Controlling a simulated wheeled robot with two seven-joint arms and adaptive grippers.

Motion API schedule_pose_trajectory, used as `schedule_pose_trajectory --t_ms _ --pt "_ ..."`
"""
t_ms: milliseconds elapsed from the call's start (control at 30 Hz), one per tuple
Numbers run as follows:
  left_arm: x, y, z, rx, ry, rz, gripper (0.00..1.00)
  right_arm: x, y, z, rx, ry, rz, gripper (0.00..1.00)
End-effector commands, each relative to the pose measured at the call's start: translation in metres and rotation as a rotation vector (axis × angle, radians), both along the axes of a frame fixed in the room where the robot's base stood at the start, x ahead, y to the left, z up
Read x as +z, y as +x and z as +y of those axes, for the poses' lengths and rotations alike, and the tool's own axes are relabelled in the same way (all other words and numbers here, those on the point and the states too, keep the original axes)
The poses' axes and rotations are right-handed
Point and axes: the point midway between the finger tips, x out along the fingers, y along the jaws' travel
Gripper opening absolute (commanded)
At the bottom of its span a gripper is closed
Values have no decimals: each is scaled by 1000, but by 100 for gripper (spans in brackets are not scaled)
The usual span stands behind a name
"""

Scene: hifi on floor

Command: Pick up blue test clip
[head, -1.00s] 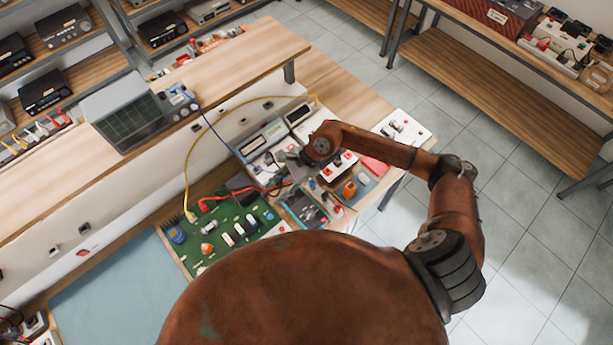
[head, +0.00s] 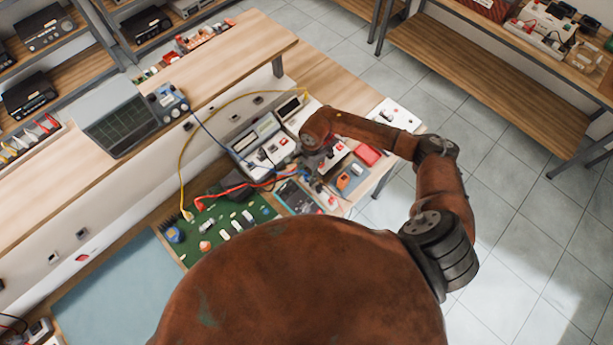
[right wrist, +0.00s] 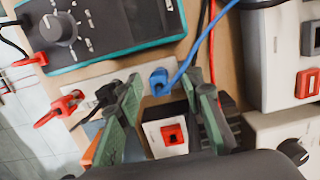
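The blue test clip (right wrist: 159,78) shows in the right wrist view, with a blue cable (right wrist: 192,55) running up and to the right from it. It sits at the edge of a pale panel, beside a black and a red clip (right wrist: 59,107). My right gripper (right wrist: 170,92) is open, with its green-grey fingers on either side of the blue clip in the picture; I cannot tell whether they touch it. In the head view my right gripper (head: 318,172) is over the instruments at the bench's right, and the blue clip is too small to make out. My left gripper is not in view.
A teal-edged meter with a knob (right wrist: 62,28) lies close by. A small box with a red switch (right wrist: 172,134) is below the clip. Red and black cables run beside the right finger. A green circuit board (head: 225,225) and blue mat (head: 115,280) lie left.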

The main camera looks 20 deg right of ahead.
Motion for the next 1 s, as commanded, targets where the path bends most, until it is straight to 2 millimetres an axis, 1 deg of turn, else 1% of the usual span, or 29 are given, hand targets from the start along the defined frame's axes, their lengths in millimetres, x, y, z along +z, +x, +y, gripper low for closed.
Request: schedule_pose_trajectory --t_ms 233,733,1000 --pt "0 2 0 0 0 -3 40 -2 0 0 -1 0 -1 35" --pt "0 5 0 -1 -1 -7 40 -2 0 -1 -2 1 0 0" --pt "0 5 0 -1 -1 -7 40 -1 0 -1 -2 1 0 0"
